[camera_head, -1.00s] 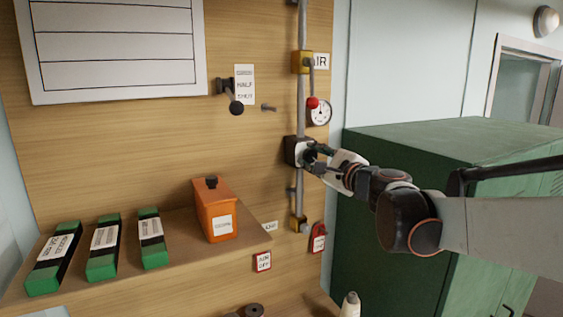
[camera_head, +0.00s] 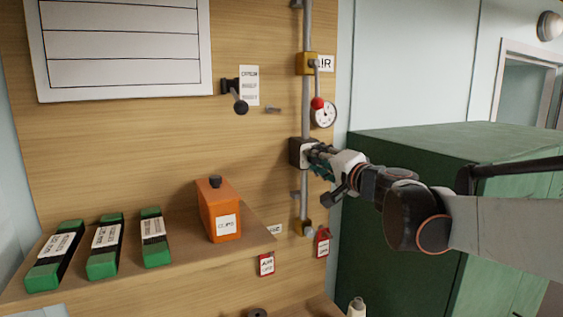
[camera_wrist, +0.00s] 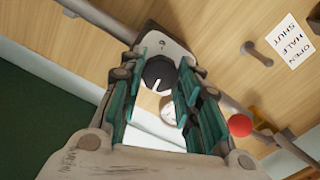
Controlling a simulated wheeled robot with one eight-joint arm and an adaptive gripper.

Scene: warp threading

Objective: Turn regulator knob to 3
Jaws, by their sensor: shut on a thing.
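The regulator (camera_head: 297,152) is a dark block on the vertical air pipe at the right side of the wooden board. In the wrist view its black round knob (camera_wrist: 158,73) has a white pointer line and sits on a grey plate (camera_wrist: 166,46). My gripper (camera_head: 318,155) reaches it from the right. In the wrist view my gripper (camera_wrist: 160,78) has its green-padded fingers on both sides of the knob, shut on it. The pressure gauge (camera_head: 323,114) is above the regulator; it is partly hidden between the fingers in the wrist view. No scale numbers are readable around the knob.
A red-ended valve lever (camera_head: 317,103) hangs close above the regulator. A black-knobbed lever (camera_head: 240,106) is to the left. A shelf (camera_head: 180,255) carries an orange container (camera_head: 218,212) and green boxes (camera_head: 104,246). A green cabinet (camera_head: 420,145) stands behind my arm.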

